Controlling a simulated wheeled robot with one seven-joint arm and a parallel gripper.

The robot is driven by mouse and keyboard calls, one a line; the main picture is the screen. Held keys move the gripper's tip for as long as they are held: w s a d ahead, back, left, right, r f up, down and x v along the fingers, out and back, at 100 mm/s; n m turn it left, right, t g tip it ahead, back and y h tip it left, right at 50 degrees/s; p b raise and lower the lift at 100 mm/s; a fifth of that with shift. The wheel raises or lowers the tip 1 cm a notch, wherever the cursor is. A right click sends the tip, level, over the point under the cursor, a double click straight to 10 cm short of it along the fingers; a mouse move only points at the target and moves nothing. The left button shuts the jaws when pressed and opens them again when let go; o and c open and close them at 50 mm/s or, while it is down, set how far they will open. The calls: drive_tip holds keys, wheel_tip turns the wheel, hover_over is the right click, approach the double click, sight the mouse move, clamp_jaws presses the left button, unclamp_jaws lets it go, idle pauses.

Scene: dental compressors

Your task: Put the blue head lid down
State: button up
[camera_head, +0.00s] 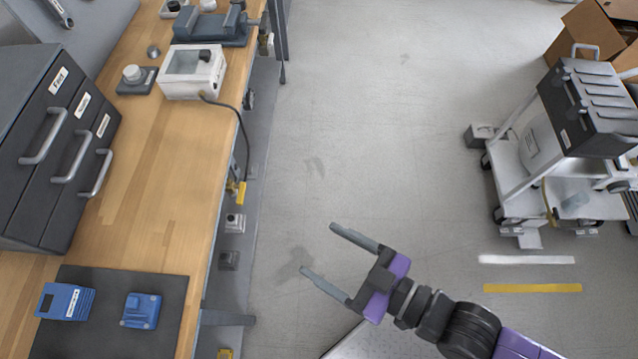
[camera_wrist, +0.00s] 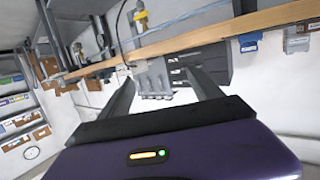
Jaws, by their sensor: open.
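Two blue parts rest on a dark mat (camera_head: 107,338) on the wooden bench at the lower left of the head view. One is a boxy blue block (camera_head: 66,302) with a pale label. The other is a smaller blue part (camera_head: 141,310) to its right. I cannot tell which is the blue head lid. A blue part (camera_wrist: 249,41) also shows at the bench edge in the wrist view. My gripper (camera_head: 320,248) is open and empty, over the floor to the right of the bench and apart from both blue parts.
A dark drawer cabinet (camera_head: 62,135) with metal handles stands on the bench (camera_head: 165,165). A white box (camera_head: 193,72) and a grey vise (camera_head: 212,25) are at the back. A cart (camera_head: 560,160) stands at the right. The floor between is clear.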

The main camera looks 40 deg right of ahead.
drive_tip(key=s+d+r+m+h, duration=0.3)
drive_tip(key=s+d+r+h, duration=0.1)
drive_tip(key=s+d+r, duration=0.2)
drive_tip(key=s+d, duration=0.1)
drive_tip(key=s, duration=0.1)
drive_tip(key=shift+s+d+r+m+h, duration=0.3)
drive_tip(key=shift+d+h, duration=0.1)
